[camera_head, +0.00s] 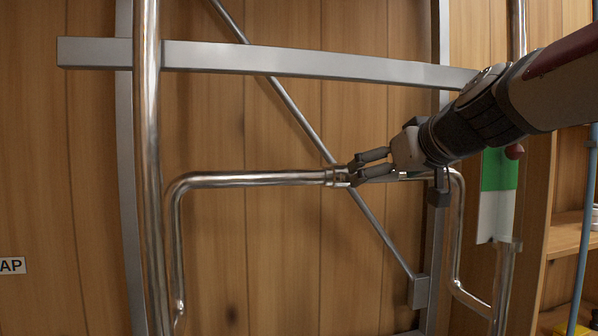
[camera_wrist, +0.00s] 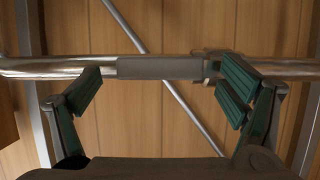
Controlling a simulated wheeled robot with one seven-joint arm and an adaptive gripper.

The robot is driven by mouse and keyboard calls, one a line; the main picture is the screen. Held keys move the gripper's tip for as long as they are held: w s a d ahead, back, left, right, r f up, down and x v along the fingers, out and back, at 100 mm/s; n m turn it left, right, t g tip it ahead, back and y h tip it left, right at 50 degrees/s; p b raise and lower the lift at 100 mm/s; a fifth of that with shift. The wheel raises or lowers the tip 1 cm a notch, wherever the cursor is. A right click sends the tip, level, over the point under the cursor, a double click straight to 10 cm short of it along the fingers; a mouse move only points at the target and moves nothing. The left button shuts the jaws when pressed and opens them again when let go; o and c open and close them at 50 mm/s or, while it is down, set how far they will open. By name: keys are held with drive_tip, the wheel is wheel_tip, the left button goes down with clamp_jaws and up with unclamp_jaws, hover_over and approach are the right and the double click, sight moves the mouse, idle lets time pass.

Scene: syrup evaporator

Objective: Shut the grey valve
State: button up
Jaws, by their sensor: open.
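The grey valve shows best in the wrist view, where its flat grey handle (camera_wrist: 160,67) lies along a shiny horizontal pipe. A metal fitting (camera_wrist: 213,66) sits at the handle's right end. In the head view, the valve area (camera_head: 338,177) is small and partly hidden by my fingers. My gripper (camera_head: 354,173) reaches in from the right, close to the pipe. In the wrist view my gripper (camera_wrist: 163,77) is open, with one finger towards each end of the handle. I cannot tell whether either finger touches it.
The horizontal pipe (camera_head: 250,179) bends down at both ends. A grey frame bar (camera_head: 300,63) crosses above, close to my arm. A thin diagonal brace (camera_head: 300,120) passes behind the pipe. A thick vertical pipe (camera_head: 147,200) stands at left, and a green-and-white panel (camera_head: 497,190) at right.

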drive_tip(key=c, duration=1.7)
drive_tip(key=shift+r, duration=0.15)
drive_tip(key=s+a+r+n+t+h+b, duration=0.1)
drive_tip(key=a+r+n+t+h+b, duration=0.2)
drive_tip(key=n+b, duration=0.9)
drive_tip(key=a+r+h, duration=0.2)
drive_tip(key=a+h, duration=0.1)
drive_tip(key=a, duration=0.1)
drive_tip(key=shift+s+t, duration=0.15)
drive_tip(key=shift+t, duration=0.15)
drive_tip(key=shift+s+a+r+n+t+b, duration=0.1)
drive_tip(key=shift+a+r+n+t+b, duration=0.2)
drive_tip(key=shift+n+b, duration=0.55)
